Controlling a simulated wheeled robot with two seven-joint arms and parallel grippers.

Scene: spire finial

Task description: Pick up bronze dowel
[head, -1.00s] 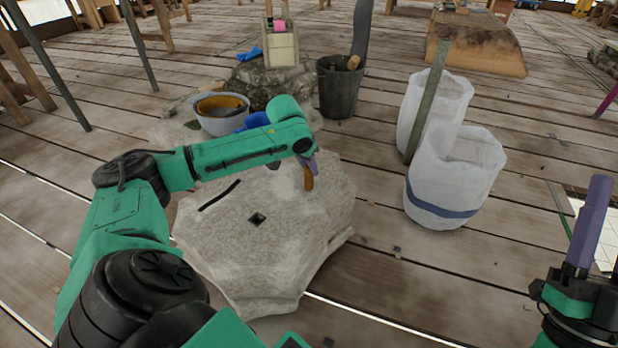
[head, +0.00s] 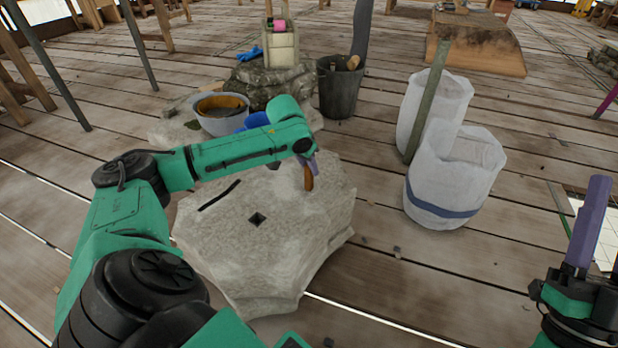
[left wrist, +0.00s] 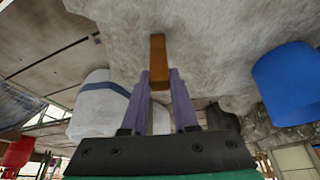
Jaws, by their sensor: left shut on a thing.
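The bronze dowel (head: 308,180) is a short orange-brown bar held below my left gripper (head: 313,160) in the head view. The gripper's purple fingers are shut on one end of it. In the left wrist view the dowel (left wrist: 158,57) sticks out beyond the fingertips (left wrist: 160,77), with the pale stone behind it. I cannot tell whether its free end touches the stone. The pale stone block (head: 290,245) has a small dark square hole (head: 257,219) in its top, left of the dowel. My right gripper (head: 592,215) is at the right edge, away from the stone; its jaw gap is unclear.
A dark slot or strip (head: 219,195) marks the stone's top. A blue object (left wrist: 288,82) is beside the stone, partly behind my arm. A grey bowl (head: 220,122), dark bucket (head: 340,92) and white sacks (head: 448,185) stand behind and right. Plank floor is open between stone and sacks.

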